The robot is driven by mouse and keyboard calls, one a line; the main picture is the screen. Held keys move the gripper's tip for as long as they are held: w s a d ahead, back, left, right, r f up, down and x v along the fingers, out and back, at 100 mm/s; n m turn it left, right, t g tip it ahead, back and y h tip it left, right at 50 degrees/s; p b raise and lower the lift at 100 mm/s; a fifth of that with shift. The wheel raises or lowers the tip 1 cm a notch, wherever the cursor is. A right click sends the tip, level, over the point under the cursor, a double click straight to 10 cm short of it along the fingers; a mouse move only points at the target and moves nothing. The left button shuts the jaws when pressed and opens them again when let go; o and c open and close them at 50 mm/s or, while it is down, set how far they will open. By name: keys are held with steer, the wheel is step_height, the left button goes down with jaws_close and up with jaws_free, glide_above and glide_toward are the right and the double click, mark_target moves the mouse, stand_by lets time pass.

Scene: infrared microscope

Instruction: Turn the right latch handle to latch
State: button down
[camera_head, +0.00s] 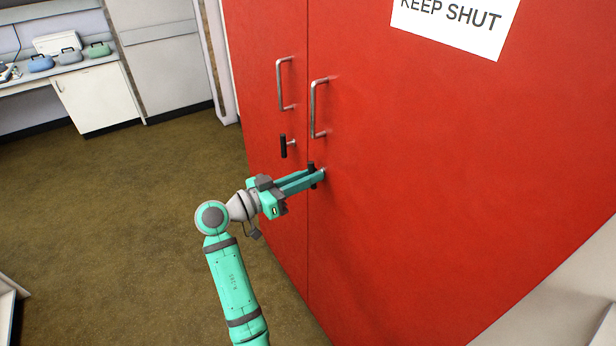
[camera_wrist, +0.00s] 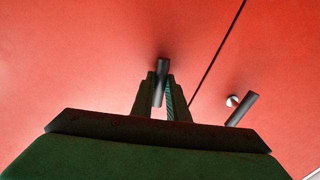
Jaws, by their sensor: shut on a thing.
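The right latch handle (camera_head: 311,166) is a short black bar on the right red door, below the door's pull handle. It looks roughly upright in the head view, and its middle is hidden by my fingers. My gripper (camera_head: 316,181) is shut on it, reaching in from the left. In the wrist view, the black bar (camera_wrist: 162,68) stands between the two fingertips (camera_wrist: 161,92). Its end sticks out past them. The left latch handle (camera_head: 284,146) is a similar black bar, upright on the left door and untouched. It also shows in the wrist view (camera_wrist: 242,109).
Two red doors (camera_head: 430,190) meet at a narrow vertical seam. Metal pull handles (camera_head: 314,108) (camera_head: 281,84) sit above the latches. A "KEEP SHUT" sign (camera_head: 455,22) is higher up. The brown floor (camera_head: 110,210) left of the arm is clear. A bench (camera_head: 95,90) stands at the back left.

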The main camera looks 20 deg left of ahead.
steer(key=shift+m, duration=2.3)
steer(key=c, duration=1.8)
jaws_free()
steer(key=v, duration=1)
steer(key=shift+s+a, duration=0.3)
